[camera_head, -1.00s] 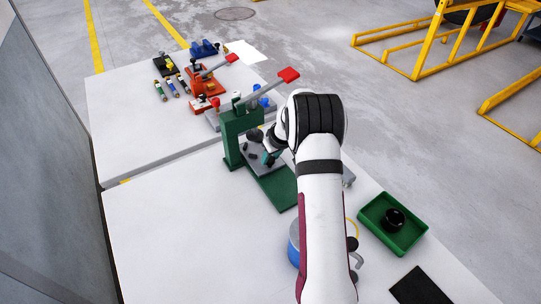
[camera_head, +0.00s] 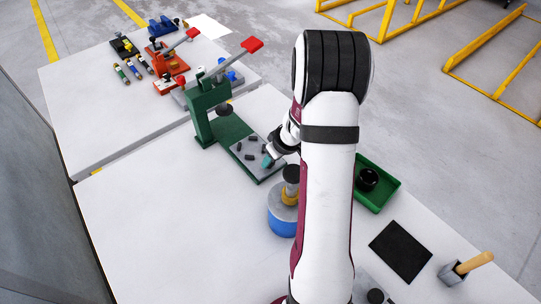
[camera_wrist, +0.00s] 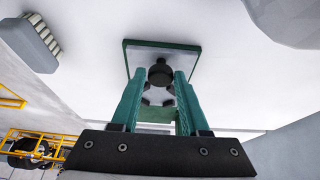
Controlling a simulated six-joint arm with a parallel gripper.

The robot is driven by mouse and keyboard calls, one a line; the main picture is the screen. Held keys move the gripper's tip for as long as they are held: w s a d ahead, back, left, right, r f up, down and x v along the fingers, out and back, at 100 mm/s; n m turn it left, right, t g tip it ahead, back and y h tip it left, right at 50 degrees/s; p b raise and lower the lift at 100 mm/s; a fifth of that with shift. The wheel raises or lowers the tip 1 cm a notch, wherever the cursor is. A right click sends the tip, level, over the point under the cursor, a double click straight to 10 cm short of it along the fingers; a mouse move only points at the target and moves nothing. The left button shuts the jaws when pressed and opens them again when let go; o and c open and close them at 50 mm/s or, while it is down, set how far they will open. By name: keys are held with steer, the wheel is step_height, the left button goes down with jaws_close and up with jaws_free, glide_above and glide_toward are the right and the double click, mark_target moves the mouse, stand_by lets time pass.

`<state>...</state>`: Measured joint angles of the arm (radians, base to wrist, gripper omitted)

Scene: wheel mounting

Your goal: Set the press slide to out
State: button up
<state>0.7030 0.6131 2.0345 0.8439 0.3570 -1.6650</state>
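The green press (camera_head: 208,105) with its red-tipped lever (camera_head: 252,44) stands upright left of my arm. Its slide (camera_head: 255,155), a grey plate carrying several small black pieces, lies at the front end of the green base, clear of the space beneath the dark ram (camera_head: 223,109). My gripper (camera_head: 268,160) has its teal fingertips low at the slide's right side. In the wrist view, the teal fingers (camera_wrist: 160,82) are apart, with a dark round part (camera_wrist: 160,72) visible between their tips. I cannot tell whether they grip it.
A blue-based container (camera_head: 282,222) stands just in front of the slide. A green tray (camera_head: 392,193) holding a black part, a black mat (camera_head: 400,251) and a grey block with a wooden handle (camera_head: 452,273) are at right.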

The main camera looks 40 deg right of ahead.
steer(key=o, duration=0.4)
steer(key=shift+c, duration=0.2)
steer(key=v, duration=1.5)
steer(key=shift+s+r, duration=0.2)
steer(key=shift+r, duration=0.15)
steer(key=shift+a, duration=0.15)
steer(key=s+a+r+m+g+y, duration=0.15)
steer(key=s+a, duration=0.25)
steer(key=a, duration=0.7)
steer(key=s+a+r+m+g+y, duration=0.15)
steer(key=s+a, duration=0.25)
steer(key=a, duration=0.7)
steer(key=s+a+m+g+h, duration=0.1)
steer(key=s+a, duration=0.3)
steer(key=s, duration=0.5)
steer(key=shift+f+m+g, duration=0.3)
steer(key=shift+m, duration=0.5)
